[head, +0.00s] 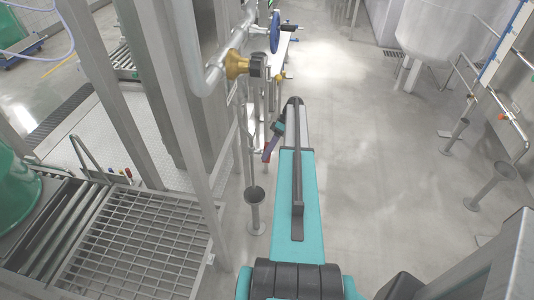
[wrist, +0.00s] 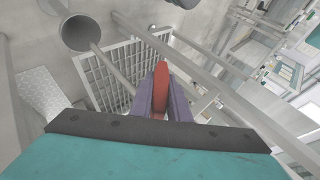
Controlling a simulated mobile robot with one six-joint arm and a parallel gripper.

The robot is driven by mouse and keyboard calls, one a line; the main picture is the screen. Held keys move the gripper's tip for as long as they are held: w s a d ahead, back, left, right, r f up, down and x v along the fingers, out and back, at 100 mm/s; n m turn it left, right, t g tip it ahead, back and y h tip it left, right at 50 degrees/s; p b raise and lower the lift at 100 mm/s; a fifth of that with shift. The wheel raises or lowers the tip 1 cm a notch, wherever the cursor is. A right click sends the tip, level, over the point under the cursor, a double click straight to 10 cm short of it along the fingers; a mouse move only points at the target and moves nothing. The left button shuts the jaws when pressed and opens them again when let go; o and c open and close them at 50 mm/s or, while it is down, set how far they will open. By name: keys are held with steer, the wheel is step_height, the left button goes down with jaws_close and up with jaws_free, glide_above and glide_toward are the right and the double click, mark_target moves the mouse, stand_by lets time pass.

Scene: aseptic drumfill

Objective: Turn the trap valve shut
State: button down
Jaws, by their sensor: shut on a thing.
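My gripper (wrist: 161,100) has purple fingers closed on a narrow red lever (wrist: 161,76), seen in the wrist view. The lever stands up between the fingers and its tip shows beyond them. In the head view my gripper (head: 269,152) is small, at the end of my arm, low beside the thin upright pipes. The valve body that the red lever belongs to is hidden by the fingers and wrist, so I cannot tell the lever's angle to its pipe.
An open drain funnel (head: 255,193) stands on the floor just nearer than my gripper, left of my arm. A yellow fitting (head: 237,64) and a blue handwheel (head: 275,32) sit on pipework above. A metal grating (head: 140,245) lies left. The floor right is mostly clear.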

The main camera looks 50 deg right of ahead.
steer(key=c, duration=1.7)
jaws_free()
steer(key=shift+d+r, duration=0.15)
